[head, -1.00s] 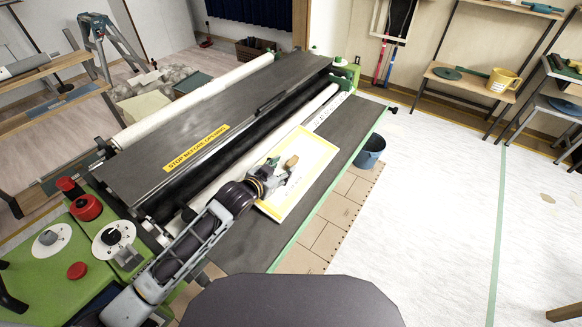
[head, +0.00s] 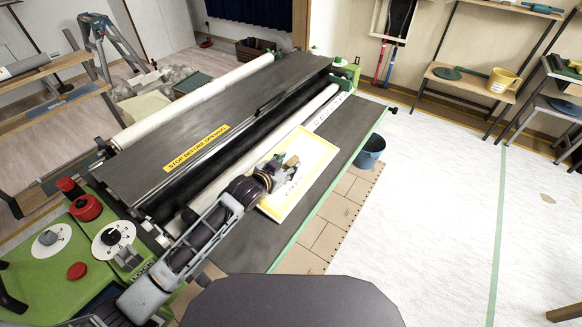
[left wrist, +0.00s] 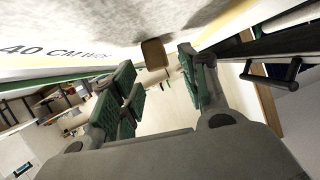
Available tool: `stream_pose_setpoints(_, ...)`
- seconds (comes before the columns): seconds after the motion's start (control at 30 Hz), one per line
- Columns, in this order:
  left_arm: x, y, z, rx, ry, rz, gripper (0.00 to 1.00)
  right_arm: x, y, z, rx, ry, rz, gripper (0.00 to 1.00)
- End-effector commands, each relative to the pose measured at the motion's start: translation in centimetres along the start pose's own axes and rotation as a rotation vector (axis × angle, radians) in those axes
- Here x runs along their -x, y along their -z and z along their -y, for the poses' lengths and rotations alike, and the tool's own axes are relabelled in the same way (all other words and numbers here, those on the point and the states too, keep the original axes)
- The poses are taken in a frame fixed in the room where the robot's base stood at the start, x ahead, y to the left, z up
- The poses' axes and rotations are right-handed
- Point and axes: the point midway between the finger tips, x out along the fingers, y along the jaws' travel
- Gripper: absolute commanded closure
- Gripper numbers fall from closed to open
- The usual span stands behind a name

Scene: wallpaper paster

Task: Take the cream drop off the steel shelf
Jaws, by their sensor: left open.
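A pale sheet with a yellow border, apparently the cream drop (head: 318,160), lies flat on the grey steel shelf (head: 352,130) along the front of the paster. A small tan block (head: 292,160) shows on or just over the sheet. My left gripper (head: 284,166) is over the sheet, close to the block, and hides part of both. In the left wrist view the tan block (left wrist: 153,52) appears between and beyond the open fingers (left wrist: 160,82), against a mottled pale surface. Nothing shows between the finger pads. My right gripper is out of view.
The dark paster cover (head: 200,145) and a white roller (head: 215,185) run behind the shelf. A green control panel (head: 70,255) with red knobs is at left. A blue bucket (head: 370,150) stands on the floor beyond the shelf edge. The floor at right is mostly clear.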

Motion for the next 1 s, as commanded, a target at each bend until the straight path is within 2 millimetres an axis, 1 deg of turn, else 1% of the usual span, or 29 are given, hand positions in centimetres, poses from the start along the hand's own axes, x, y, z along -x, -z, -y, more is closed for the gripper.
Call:
stream_pose_setpoints(0.1,-1.1,0.0,0.0,0.000,0.000,0.000,0.55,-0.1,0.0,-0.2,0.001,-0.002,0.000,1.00)
stream_pose_setpoints(0.2,-1.7,-0.1,0.0,0.000,0.000,0.001,0.55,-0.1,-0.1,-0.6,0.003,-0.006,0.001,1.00)
stream_pose_setpoints(0.47,-2.1,0.0,0.0,0.000,0.000,0.000,0.55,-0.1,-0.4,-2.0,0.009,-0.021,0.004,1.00)
stream_pose_setpoints(0.6,-2.0,0.0,0.0,0.000,0.000,0.000,0.55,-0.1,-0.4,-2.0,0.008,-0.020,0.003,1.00)
stream_pose_setpoints(0.8,-2.0,0.0,0.0,-0.001,0.000,0.000,0.55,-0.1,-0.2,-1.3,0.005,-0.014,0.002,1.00)
stream_pose_setpoints(1.0,-2.0,0.0,0.0,-0.001,0.000,0.000,0.81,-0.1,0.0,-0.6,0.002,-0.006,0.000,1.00)
